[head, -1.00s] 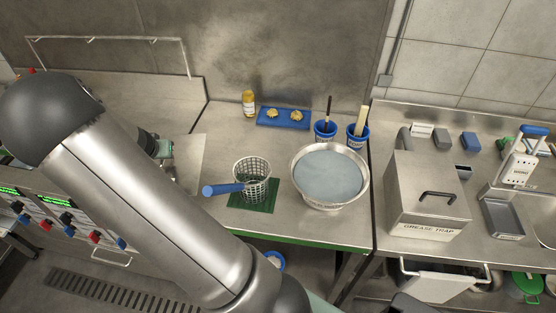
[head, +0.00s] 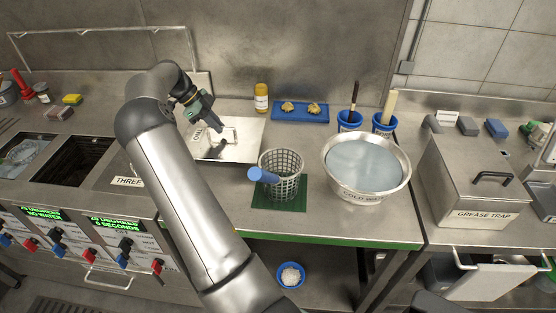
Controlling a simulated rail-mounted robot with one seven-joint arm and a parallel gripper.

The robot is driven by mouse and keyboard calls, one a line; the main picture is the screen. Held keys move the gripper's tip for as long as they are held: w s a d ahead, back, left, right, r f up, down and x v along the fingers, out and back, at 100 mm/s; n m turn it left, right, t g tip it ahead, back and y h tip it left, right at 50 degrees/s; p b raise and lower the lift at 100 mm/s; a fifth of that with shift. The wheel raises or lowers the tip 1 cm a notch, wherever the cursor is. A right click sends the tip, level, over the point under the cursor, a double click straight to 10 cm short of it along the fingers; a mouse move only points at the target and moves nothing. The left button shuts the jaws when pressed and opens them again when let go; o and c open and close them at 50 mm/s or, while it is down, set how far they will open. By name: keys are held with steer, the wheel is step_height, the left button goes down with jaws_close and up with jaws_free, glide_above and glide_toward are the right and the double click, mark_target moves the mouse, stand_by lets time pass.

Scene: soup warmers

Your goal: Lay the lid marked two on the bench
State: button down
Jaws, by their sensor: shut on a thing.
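My gripper (head: 218,128) is shut on the handle of a shiny flat metal lid (head: 246,146). The lid is level, over the bench (head: 322,222) to the right of the warmer wells and left of the basket. I cannot tell whether it touches the bench or hangs just above it. No number can be read on it from here. The middle well (head: 78,160) is uncovered and dark inside. The lid marked three (head: 128,181) covers the well to its right, partly behind my arm.
A mesh basket (head: 286,185) with a blue handle stands on a green mat, close to the lid's right. A large water bowl (head: 366,192) is farther right. Behind are a yellow-capped jar (head: 261,98) and a blue tray (head: 318,118). A left well (head: 22,153) is open.

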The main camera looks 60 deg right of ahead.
steer(key=s+d+p, duration=0.1)
steer(key=s+d, duration=0.1)
steer(key=s, duration=0.3)
steer(key=s+d+p, duration=0.1)
steer(key=s+d, duration=0.2)
steer(key=s, duration=0.2)
steer(key=s+d+p, duration=0.1)
steer(key=s+d, duration=0.1)
steer(key=s, duration=0.4)
steer(key=shift+d, duration=0.35)
steer(key=shift+s, duration=0.2)
steer(key=shift+f+p, duration=0.3)
steer(key=shift+p, duration=0.05)
steer(key=shift+f+p, duration=0.45)
steer(key=shift+f, duration=1.05)
steer(key=c, duration=1.5)
jaws_free()
steer(key=shift+f, duration=0.1)
steer(key=b+v, duration=0.1)
steer(key=v, duration=1.1)
steer(key=shift+b, duration=0.35)
